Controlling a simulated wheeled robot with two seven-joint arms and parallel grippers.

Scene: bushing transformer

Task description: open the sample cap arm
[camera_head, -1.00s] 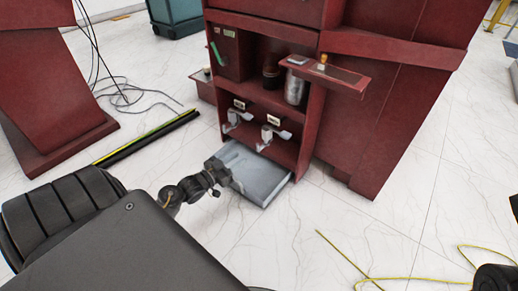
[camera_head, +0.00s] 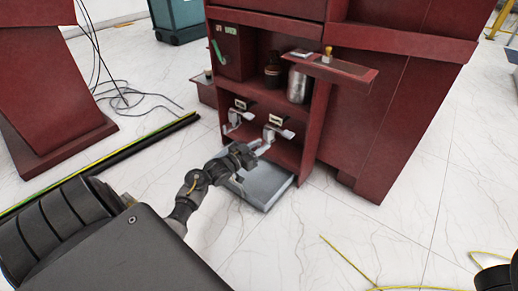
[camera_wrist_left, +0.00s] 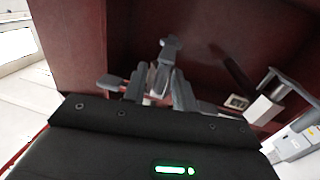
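Two grey-and-white sample valves with lever-like arms, a left one (camera_head: 236,118) and a right one (camera_head: 274,132), are mounted in the lower bay of the red cabinet. Which part is the cap arm is too small to tell. My left gripper (camera_head: 262,149) is in front of this bay, low and close to the valves. In the left wrist view, its fingers (camera_wrist_left: 160,88) look apart, with a grey-white valve part (camera_wrist_left: 168,50) between and beyond them. Contact cannot be told. Another valve (camera_wrist_left: 290,140) shows at the right of that view.
A grey slab (camera_head: 268,186) lies on the floor under the bay, below my left gripper. A red ledge (camera_head: 345,74) juts out above. A metal can (camera_head: 298,86) and a dark bottle (camera_head: 272,70) stand on the upper shelf. A yellow cable (camera_head: 345,259) lies at the right.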

